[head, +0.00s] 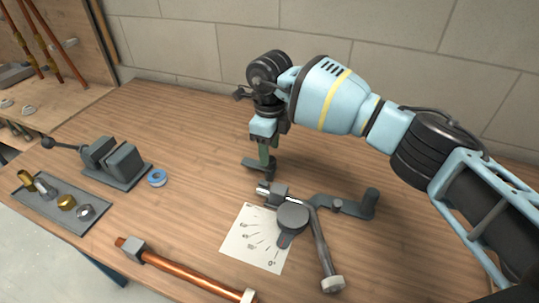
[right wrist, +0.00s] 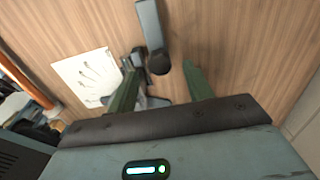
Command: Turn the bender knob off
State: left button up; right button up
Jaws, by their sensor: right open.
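The grey tube bender (head: 292,216) lies on the wooden bench, its round former over a white marked sheet (head: 243,240). One bender arm ends at the right in a dark upright cylinder (head: 371,203); a long handle (head: 321,250) runs toward me. My right gripper (head: 262,165) is open, pointing down just behind the bender's left end. In the right wrist view, a grey bar (right wrist: 149,22) with a dark round end (right wrist: 159,63) shows between the green fingers, apparently apart from them. Which part is the knob, and its setting, I cannot tell. My left gripper is out of view.
A grey vise (head: 115,163), a blue tape roll (head: 157,178) and a tray (head: 62,213) of small fittings stand at the left. A copper pipe (head: 185,270) lies in front. A block wall (head: 200,50) closes off the back.

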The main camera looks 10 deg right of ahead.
jog(key=shift+r, duration=2.15)
